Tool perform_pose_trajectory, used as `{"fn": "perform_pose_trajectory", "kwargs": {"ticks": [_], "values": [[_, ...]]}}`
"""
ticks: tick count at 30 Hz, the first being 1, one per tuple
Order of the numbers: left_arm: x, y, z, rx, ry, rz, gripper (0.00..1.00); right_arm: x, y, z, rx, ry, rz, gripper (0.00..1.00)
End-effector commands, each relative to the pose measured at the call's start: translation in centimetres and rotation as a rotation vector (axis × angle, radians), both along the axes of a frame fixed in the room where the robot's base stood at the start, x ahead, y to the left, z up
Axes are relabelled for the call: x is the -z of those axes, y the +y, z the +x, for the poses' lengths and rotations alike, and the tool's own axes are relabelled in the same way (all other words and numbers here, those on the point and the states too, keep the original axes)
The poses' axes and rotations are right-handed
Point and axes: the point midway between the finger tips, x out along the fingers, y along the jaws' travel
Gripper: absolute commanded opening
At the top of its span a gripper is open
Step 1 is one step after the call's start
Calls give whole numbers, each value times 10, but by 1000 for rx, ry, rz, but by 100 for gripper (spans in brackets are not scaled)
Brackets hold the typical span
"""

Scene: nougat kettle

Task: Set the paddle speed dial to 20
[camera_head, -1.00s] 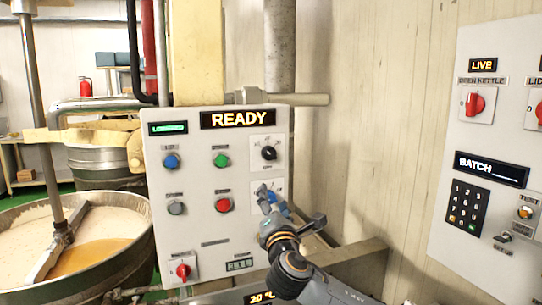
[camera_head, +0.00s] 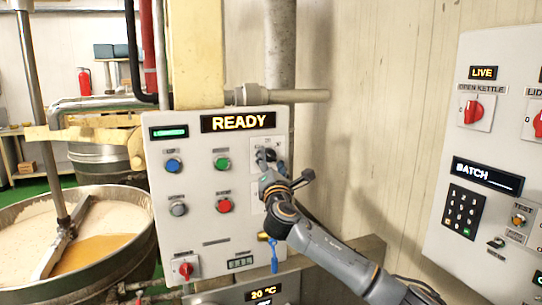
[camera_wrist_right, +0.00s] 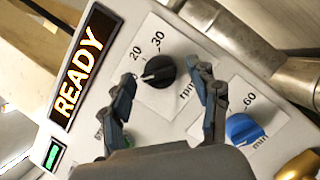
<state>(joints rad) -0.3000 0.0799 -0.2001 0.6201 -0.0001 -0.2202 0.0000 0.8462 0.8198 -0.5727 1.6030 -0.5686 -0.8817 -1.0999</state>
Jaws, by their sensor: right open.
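The paddle speed dial is a black round knob (camera_wrist_right: 160,72) on a white plate marked 20, 30 and rpm in the right wrist view. Its white pointer line aims to the left side of the plate, a little below the 20 mark. My right gripper (camera_wrist_right: 166,77) is open, with one finger on each side of the dial; I cannot tell whether they touch it. In the head view my right gripper (camera_head: 268,166) is at the upper right of the control panel (camera_head: 215,260) and partly covers the dial (camera_head: 271,154). My left gripper is not in view.
A blue knob (camera_wrist_right: 244,129) marked 60 and min sits beside the dial. The panel carries a READY display (camera_head: 238,121), a blue button (camera_head: 173,165), a green button (camera_head: 221,163) and a red button (camera_head: 224,205). A kettle (camera_head: 120,278) stands left; another panel (camera_head: 450,225) is right.

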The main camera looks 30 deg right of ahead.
Motion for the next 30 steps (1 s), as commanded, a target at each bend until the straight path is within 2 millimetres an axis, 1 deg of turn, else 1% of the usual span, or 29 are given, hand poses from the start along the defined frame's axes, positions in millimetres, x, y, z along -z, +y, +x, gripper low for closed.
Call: {"fn": "perform_pose_trajectory", "kwargs": {"ticks": [4, 12, 13, 14, 15, 20, 21, 30], "values": [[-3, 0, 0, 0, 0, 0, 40, -2, -3, 6, -1, 0, 1, 61], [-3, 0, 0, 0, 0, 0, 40, -2, -3, 7, -2, 1, 1, 61], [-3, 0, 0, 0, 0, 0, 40, -2, -3, 7, -1, 0, 0, 57], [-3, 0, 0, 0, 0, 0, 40, -2, -3, 7, -2, 0, 1, 51], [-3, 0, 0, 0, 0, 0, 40, -2, -3, 7, -1, 0, 0, 42], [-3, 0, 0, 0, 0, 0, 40, -2, -3, 7, -1, 1, 0, 10], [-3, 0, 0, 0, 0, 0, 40, -2, -3, 7, -1, 1, 0, 7], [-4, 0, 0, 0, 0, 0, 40, -2, -3, 7, -2, -8, 37, 7]]}}
